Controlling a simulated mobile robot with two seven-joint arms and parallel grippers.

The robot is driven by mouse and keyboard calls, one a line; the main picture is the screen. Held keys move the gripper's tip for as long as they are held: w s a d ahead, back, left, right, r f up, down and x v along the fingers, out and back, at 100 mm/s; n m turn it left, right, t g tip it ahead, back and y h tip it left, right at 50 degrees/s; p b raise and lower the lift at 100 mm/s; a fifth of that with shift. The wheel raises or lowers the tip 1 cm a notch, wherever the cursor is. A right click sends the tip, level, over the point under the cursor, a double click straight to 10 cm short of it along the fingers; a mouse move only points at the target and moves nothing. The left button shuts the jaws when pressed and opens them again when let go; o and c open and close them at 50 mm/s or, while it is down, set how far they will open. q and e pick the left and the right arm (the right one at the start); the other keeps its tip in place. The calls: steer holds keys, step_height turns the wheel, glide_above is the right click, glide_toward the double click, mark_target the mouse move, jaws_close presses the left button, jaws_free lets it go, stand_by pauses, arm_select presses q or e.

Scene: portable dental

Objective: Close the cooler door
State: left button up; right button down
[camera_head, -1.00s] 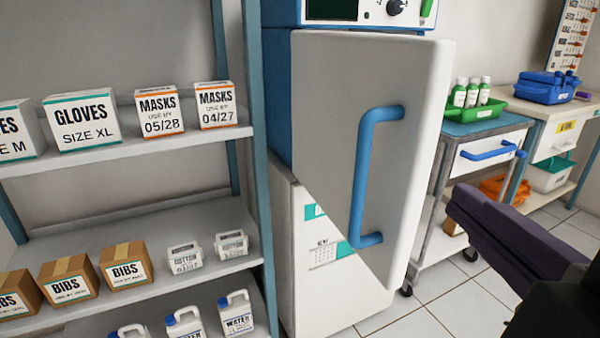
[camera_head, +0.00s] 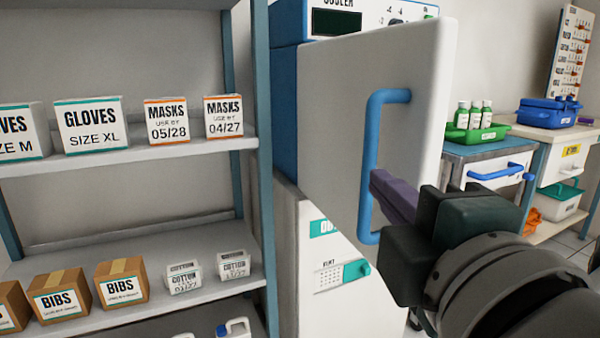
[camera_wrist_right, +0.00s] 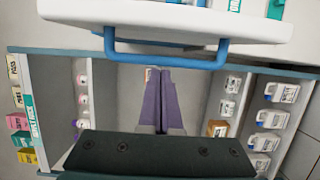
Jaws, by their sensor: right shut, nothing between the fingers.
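The white cooler door (camera_head: 335,120) stands open, its free edge out toward me on the right. Its blue handle (camera_head: 376,150) is upright on the outer face, and its horizontal bar (camera_wrist_right: 165,55) crosses the top of the right wrist view. The blue cooler body (camera_head: 286,115) stands behind the door, with its control panel (camera_head: 375,20) above. My right gripper (camera_head: 378,182) is shut and empty, its purple fingers overlapping the handle in the head view. In the right wrist view, its fingertips (camera_wrist_right: 155,70) lie close to the bar; contact is unclear. My left gripper is out of view.
A shelf rack (camera_head: 263,170) with boxes stands close on the left. A white cabinet (camera_head: 330,290) is below the cooler. A cart with a green tray (camera_head: 476,132) and a counter with a blue bin (camera_head: 548,113) stand to the right.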

steer(key=shift+w+d, duration=0.3)
steer(key=shift+d, duration=0.35)
steer(key=shift+w+d, duration=0.3)
steer(key=shift+d, duration=0.3)
steer(key=shift+w+d, duration=0.3)
steer(key=shift+d, duration=0.35)
